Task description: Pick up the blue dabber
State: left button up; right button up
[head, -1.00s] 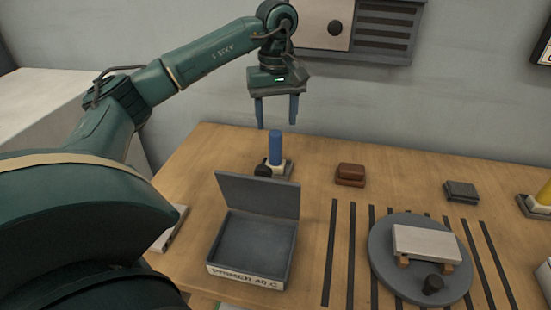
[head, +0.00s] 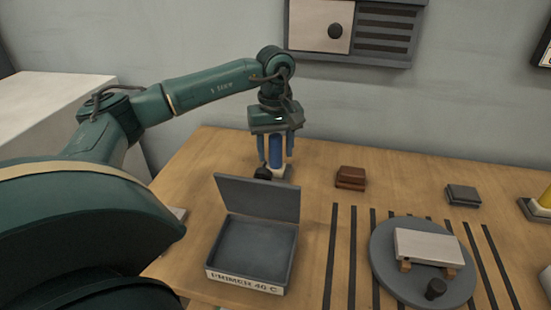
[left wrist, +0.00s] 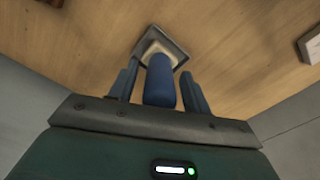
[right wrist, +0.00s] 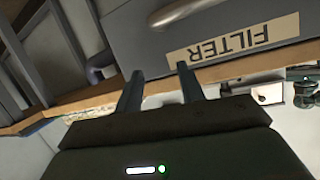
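The blue dabber (head: 275,152) stands upright on a small pale and grey base (head: 283,174) at the back left of the table. My left gripper (head: 275,158) is above it with its fingers pointing down, one on each side of the blue handle. In the left wrist view the dabber (left wrist: 160,82) lies between the two fingers (left wrist: 160,90), with a gap visible on both sides, so the gripper is open. My right gripper (right wrist: 160,85) is open and empty in the right wrist view, near a grey box labelled FILTER (right wrist: 235,40). It is not in the head view.
A dark round knob (head: 263,173) sits close beside the dabber's base. A grey open-lidded box (head: 247,282) stands in front. A brown block (head: 351,178), a dark block (head: 462,195) and a round grey turntable (head: 385,276) lie to the right.

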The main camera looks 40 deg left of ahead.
pick_arm(q)
jog(key=c, duration=0.9)
jog(key=shift+r, duration=0.15)
notch_tip(320, 180, up, 10)
jog(key=shift+f+p, duration=0.1)
jog(key=shift+p, duration=0.5)
